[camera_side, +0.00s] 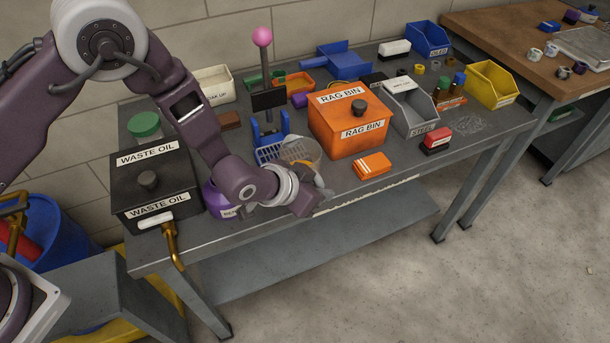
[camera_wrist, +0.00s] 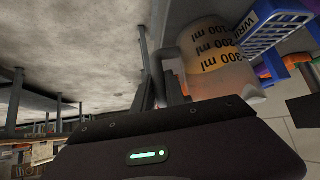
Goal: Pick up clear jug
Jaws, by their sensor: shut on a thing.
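The clear jug (camera_wrist: 222,85) fills the upper right of the wrist view, with black millilitre markings that read upside down and an orange tint in its wall. Its grey handle (camera_wrist: 168,56) lies between the fingers of my gripper (camera_wrist: 163,88), which is shut on it. In the side view the jug (camera_side: 305,148) stands at the front middle of the bench, partly hidden behind my gripper (camera_side: 318,190). I cannot tell whether its base touches the bench.
A blue basket (camera_side: 272,152) is close behind the jug. The orange rag bin (camera_side: 340,130) stands to its right, with an orange box (camera_side: 372,166) in front. A purple container (camera_side: 215,200) and black waste oil bin (camera_side: 125,190) are left. The bench's front edge is close.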

